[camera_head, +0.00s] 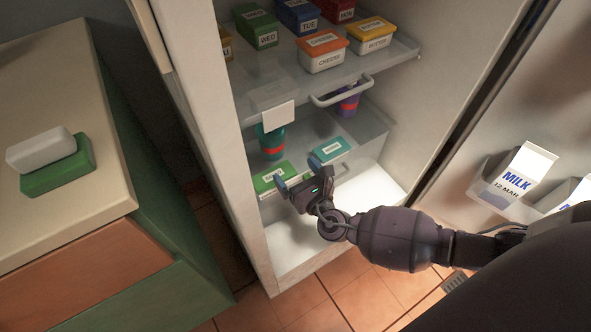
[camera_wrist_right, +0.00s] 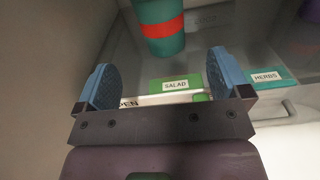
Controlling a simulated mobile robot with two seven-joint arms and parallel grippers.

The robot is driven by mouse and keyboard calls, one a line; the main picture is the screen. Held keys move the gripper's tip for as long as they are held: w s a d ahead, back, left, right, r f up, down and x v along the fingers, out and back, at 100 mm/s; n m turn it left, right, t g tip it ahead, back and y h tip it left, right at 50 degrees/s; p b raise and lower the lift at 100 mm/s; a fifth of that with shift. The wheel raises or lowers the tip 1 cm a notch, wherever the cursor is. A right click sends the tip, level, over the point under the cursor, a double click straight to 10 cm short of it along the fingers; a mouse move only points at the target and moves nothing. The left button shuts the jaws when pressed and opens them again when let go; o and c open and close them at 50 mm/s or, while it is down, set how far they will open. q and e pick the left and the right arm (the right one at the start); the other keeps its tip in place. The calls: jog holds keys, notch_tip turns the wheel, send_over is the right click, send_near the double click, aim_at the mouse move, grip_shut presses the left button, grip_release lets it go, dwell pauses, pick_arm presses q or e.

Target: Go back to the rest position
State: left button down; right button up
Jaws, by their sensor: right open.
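My right gripper (camera_head: 301,184) is inside the open fridge, just in front of the lower drawers. Its two blue-padded fingers are spread wide with nothing between them, as the right wrist view (camera_wrist_right: 166,92) also shows. A green box labelled SALAD (camera_wrist_right: 175,85) lies just beyond the fingers; in the head view the green box (camera_head: 268,177) is partly behind the gripper. A teal box labelled HERBS (camera_wrist_right: 264,77) is to its right, also in the head view (camera_head: 329,149). My left gripper is not in view.
A teal container with a red band (camera_head: 271,145) stands behind the salad box. The fridge shelf above holds a cheese box (camera_head: 322,56) and a butter box (camera_head: 369,38). A milk carton (camera_head: 524,171) stands in the door rack. A counter (camera_head: 60,110) with a green-and-white block is left.

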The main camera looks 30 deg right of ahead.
pick_arm(q)
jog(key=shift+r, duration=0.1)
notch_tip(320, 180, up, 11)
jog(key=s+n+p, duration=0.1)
jog(key=p, duration=2)
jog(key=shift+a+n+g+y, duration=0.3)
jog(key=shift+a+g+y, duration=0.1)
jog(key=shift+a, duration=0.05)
pick_arm(e)
jog(key=s+d+r+m+g, duration=0.1)
jog(key=s+r+m+g, duration=0.1)
jog(key=s+r+m, duration=0.5)
jog(key=s+d+r+m+g, duration=0.1)
jog(key=s+r+m, duration=0.6)
jog(key=s+m, duration=0.9)
jog(key=s+d+r+m+g, duration=0.2)
jog(key=s+r+m+g, duration=0.2)
jog(key=s+r+m, duration=0.3)
jog(key=s+m, duration=0.5)
jog(key=s, duration=0.1)
jog(key=shift+s+h, duration=0.25)
jog(key=shift+h, duration=0.05)
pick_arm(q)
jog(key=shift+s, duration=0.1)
pick_arm(e)
jog(key=shift+r, duration=0.1)
